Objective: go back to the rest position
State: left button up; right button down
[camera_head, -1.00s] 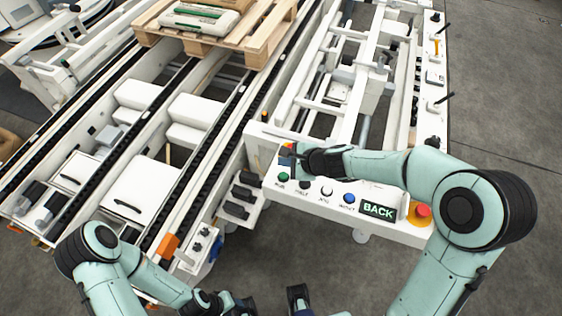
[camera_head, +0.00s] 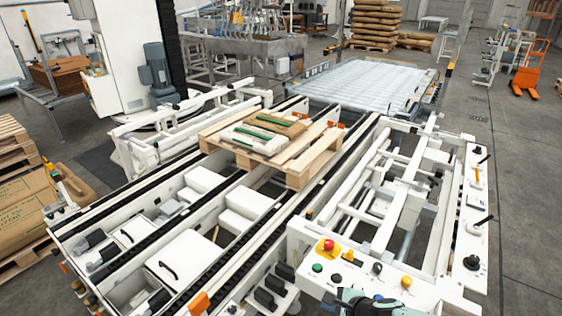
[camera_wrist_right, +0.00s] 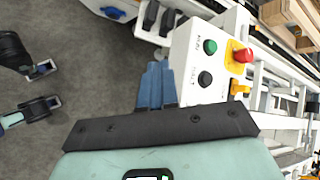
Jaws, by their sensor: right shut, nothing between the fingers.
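My right gripper (camera_head: 335,300) is low at the bottom edge of the head view, in front of the white control panel (camera_head: 290,240), with only part of its teal arm showing. In the right wrist view its blue fingers (camera_wrist_right: 155,86) are shut together with nothing between them. They are beside the panel's edge; whether they touch it cannot be told. The panel carries a red emergency button (camera_head: 328,246), a green button (camera_head: 317,267) and a black one (camera_head: 336,278). My left gripper does not show in the head view. Dark parts at the wrist view's left edge are unclear.
A wooden pallet (camera_head: 312,166) with several bags (camera_head: 263,133) stands on the chain conveyor (camera_head: 225,262). A roller bed (camera_head: 370,82) lies behind. Grey floor (camera_head: 525,190) is open at right.

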jog(key=s+d+f+n+g+h+p, duration=0.1)
jog(key=s+f+n+g, duration=0.2)
jog(key=f, duration=0.5)
jog(key=s+d+f+n+g+h+p, duration=0.1)
jog(key=s+d+f+n, duration=0.1)
jog(key=s+f, duration=0.45)
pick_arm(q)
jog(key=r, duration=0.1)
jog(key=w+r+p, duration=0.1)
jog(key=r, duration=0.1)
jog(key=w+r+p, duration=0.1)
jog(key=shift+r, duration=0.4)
pick_arm(e)
jog(key=s+a+f+n+g, duration=0.1)
jog(key=s+f+n+g, duration=0.1)
jog(key=s+f+n, duration=0.3)
jog(key=s+a+f+n+g, duration=0.1)
jog(key=s+f+n, duration=0.3)
jog(key=s, duration=0.9)
jog(key=shift+s+a+f+n+g, duration=0.25)
jog(key=shift+a+f+n+g, duration=0.2)
jog(key=shift+a, duration=0.25)
dwell(3.2)
